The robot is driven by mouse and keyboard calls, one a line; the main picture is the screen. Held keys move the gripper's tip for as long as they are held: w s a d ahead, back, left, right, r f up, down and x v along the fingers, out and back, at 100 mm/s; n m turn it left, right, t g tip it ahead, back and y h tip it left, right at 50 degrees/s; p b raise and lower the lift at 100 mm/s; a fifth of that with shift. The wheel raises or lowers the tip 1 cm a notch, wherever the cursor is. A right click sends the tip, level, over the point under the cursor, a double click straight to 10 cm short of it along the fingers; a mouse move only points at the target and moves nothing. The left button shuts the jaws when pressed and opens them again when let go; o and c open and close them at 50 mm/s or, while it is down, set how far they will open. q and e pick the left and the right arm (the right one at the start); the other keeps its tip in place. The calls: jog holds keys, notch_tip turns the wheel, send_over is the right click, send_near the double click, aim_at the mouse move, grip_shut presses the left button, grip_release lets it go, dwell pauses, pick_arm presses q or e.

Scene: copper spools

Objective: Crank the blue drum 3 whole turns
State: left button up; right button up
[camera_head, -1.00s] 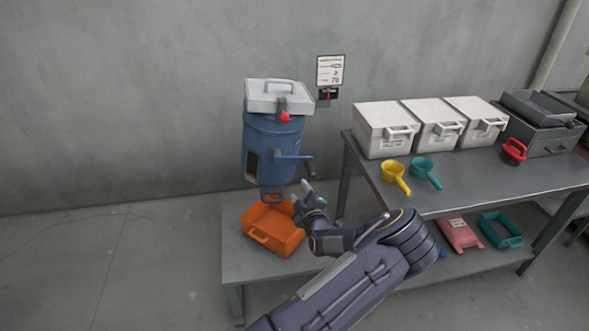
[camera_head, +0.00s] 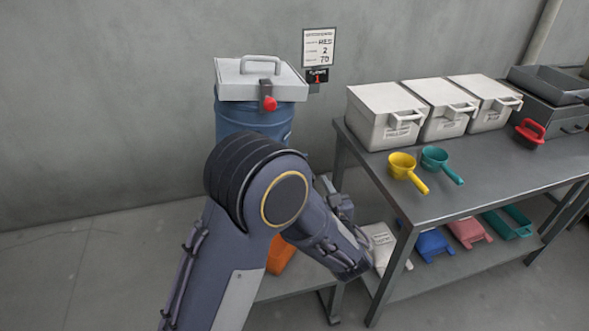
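The blue drum (camera_head: 252,120) stands in the middle left under a white lid with a handle and a red knob (camera_head: 270,103) on its front. My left arm crosses in front of it and hides its lower part. The crank is not clearly visible behind my arm. My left gripper (camera_head: 340,203) is small and partly hidden at the right of the drum's lower part. I cannot tell whether it touches the crank or whether its fingers are open. My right gripper is not in view.
An orange bin (camera_head: 281,253) shows partly behind my arm on a low bench. A metal table (camera_head: 470,165) at the right bears white boxes, yellow and teal scoops and a red-handled item. Its lower shelf holds bags and a teal tray. A sign (camera_head: 319,48) hangs on the wall.

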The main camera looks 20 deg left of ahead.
pick_arm(q)
jog(key=x, duration=0.6)
jog(key=shift+w+a, duration=0.2)
jog(key=shift+a, duration=0.05)
grip_shut()
